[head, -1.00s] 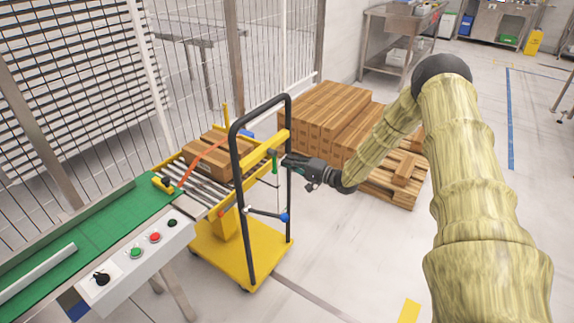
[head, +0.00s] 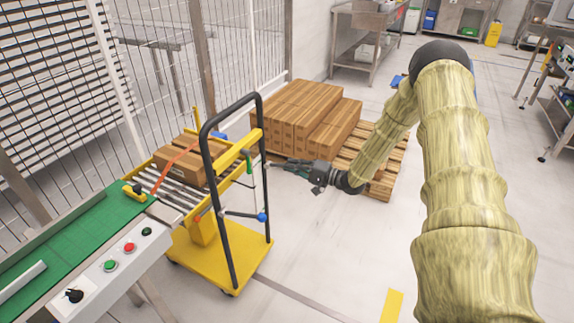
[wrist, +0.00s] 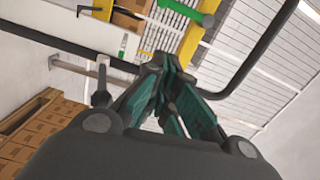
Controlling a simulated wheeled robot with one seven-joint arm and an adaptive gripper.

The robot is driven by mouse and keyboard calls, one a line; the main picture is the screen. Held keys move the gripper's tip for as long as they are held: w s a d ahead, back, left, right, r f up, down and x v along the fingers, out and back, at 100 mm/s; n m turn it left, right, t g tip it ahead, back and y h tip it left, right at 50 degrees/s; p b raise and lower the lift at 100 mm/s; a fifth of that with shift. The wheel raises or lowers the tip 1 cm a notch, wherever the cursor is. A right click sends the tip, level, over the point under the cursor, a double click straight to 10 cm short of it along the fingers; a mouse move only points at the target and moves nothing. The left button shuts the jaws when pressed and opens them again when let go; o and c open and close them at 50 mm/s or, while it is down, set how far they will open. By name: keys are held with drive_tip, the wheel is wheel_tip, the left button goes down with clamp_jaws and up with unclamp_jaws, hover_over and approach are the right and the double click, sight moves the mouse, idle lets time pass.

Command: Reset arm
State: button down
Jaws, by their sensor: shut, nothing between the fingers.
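My gripper (head: 290,166) is shut and empty, at the end of my arm in the head view. Its dark fingers with green pads meet in the wrist view (wrist: 166,75). The gripper points left, toward the yellow cart (head: 222,258) with its black handle frame (head: 217,190). It appears close to the handle's right side; I cannot tell the exact gap. A green lever (head: 249,162) on the cart is just left of the fingertips in the head view. In the wrist view a green handle (wrist: 186,12) shows beyond the fingers.
A cardboard box (head: 183,160) with a red strap lies on the cart's rollers. A green conveyor (head: 75,235) with a button panel (head: 115,262) is at left. Stacked boxes (head: 310,115) stand on a pallet (head: 380,175) behind my gripper.

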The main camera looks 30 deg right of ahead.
idle(0.5)
drive_tip(key=s+a+f+n+g+h+p, duration=0.2)
drive_tip(key=s+a+f+g+h, duration=0.1)
drive_tip(key=s+a+f, duration=0.7)
drive_tip(key=s+a+f+n+g+h+p, duration=0.1)
drive_tip(key=s+a+f+n+g+h, duration=0.2)
drive_tip(key=s+a+f, duration=0.65)
drive_tip(key=s+a+n+g+h+p, duration=0.1)
drive_tip(key=s+a+g, duration=0.3)
drive_tip(key=s, duration=1)
drive_tip(key=s+a+n+g+h+p, duration=0.1)
drive_tip(key=s+a+n+g+h, duration=0.1)
drive_tip(key=s, duration=1.2)
drive_tip(key=a+n+g, duration=0.1)
drive_tip(key=n+g, duration=0.1)
drive_tip(key=g, duration=0.1)
drive_tip(key=shift+a+h, duration=0.3)
drive_tip(key=shift+a, duration=0.1)
